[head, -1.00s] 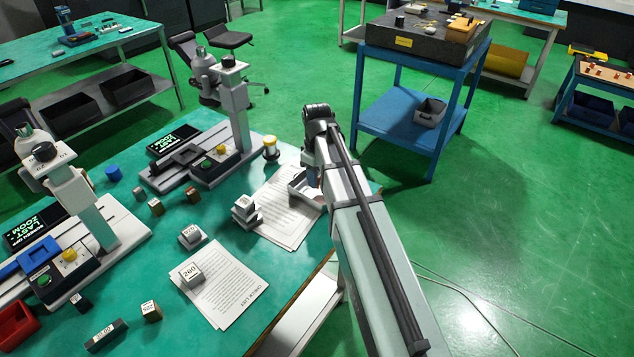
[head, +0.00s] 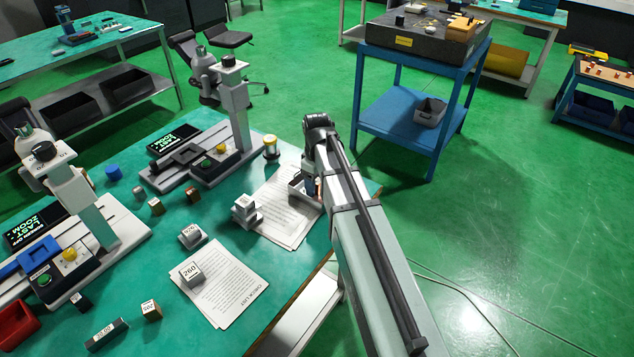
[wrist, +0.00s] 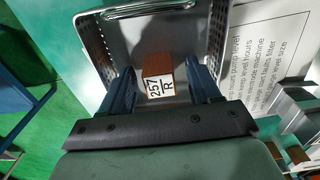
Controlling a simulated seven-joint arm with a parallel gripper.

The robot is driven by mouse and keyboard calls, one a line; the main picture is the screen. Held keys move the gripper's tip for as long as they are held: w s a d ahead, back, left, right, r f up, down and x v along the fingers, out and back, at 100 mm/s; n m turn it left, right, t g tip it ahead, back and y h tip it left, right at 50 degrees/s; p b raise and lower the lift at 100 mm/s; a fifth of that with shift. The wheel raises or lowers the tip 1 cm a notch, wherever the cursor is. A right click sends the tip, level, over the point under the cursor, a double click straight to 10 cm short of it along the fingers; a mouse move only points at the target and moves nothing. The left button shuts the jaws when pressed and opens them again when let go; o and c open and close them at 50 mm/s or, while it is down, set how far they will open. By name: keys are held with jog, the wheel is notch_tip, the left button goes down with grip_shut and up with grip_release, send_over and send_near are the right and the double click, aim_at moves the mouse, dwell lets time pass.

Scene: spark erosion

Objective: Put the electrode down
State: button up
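The electrode is a small copper-brown block (wrist: 158,77) with a white end label reading "257 R" in the wrist view. It is inside or just above a perforated metal tray (wrist: 95,30); I cannot tell whether it touches the tray floor. My gripper (wrist: 163,82) has its two dark blue fingers on either side of the block, with a gap visible on both sides. In the head view my gripper (head: 309,187) is at the tray (head: 296,187) near the bench's right edge, and my arm hides much of both.
Printed sheets (head: 285,225) lie under and beside the tray. Stacked grey blocks (head: 245,211) stand left of it. A block marked 260 (head: 191,273) sits on another sheet. Two machines with columns (head: 236,110) stand further left. A blue trolley (head: 400,115) stands apart across the floor.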

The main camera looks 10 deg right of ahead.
aim_at(317, 181)
jog(key=shift+r, duration=0.1)
notch_tip(317, 181, up, 12)
dwell(0.8)
